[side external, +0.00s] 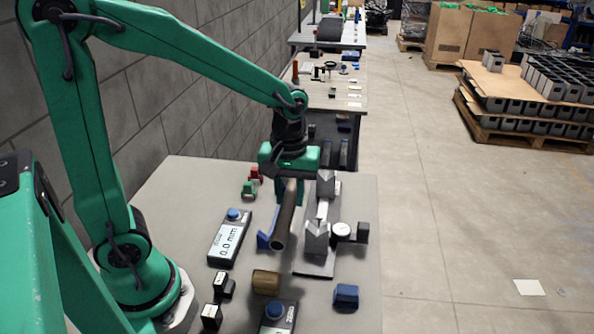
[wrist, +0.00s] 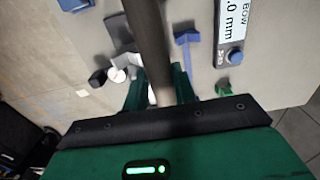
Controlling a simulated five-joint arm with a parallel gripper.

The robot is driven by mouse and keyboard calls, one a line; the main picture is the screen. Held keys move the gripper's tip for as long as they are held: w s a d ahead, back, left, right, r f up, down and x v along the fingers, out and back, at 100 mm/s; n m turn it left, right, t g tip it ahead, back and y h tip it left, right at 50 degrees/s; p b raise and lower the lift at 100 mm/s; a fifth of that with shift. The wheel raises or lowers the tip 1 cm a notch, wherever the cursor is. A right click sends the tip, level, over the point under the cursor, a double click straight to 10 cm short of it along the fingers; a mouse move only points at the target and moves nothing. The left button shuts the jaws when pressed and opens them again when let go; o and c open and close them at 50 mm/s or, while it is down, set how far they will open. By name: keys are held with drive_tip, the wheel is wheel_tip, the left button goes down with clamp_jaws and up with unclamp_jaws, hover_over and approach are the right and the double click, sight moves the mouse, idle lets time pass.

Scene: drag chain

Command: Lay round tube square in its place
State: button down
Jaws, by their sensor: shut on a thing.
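The round tube (side external: 286,218) is a long dark grey-brown pipe held in my gripper (side external: 288,192). Its open near end points toward the camera and looks raised above the table. Two grey V-blocks stand on a flat base plate (side external: 313,268) just right of the tube: a far one (side external: 325,187) and a near one (side external: 316,238). The tube lies left of both V-blocks and roughly along their line. In the wrist view the tube (wrist: 149,45) runs up from between my green fingers (wrist: 158,92). The fingers hide part of it.
A dial gauge (side external: 342,231) stands right of the near V-block. A blue bracket (side external: 268,240) stands close left of the tube. A readout (side external: 229,238), brass cylinder (side external: 265,282), blue block (side external: 346,295) and small green and red parts (side external: 250,188) surround the work.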

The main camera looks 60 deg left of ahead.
drive_tip(key=w+a+r, duration=0.1)
drive_tip(key=w+a, duration=0.2)
drive_tip(key=w, duration=0.8)
drive_tip(key=shift+w+r, duration=0.25)
drive_tip(key=shift+w, duration=0.05)
drive_tip(key=shift+f, duration=0.2)
drive_tip(key=shift+f, duration=2.4)
drive_tip(key=shift+f, duration=1.55)
idle(0.7)
idle(0.4)
drive_tip(key=c, duration=1.1)
unclamp_jaws()
drive_tip(key=shift+o, duration=0.2)
drive_tip(key=shift+r, duration=0.1)
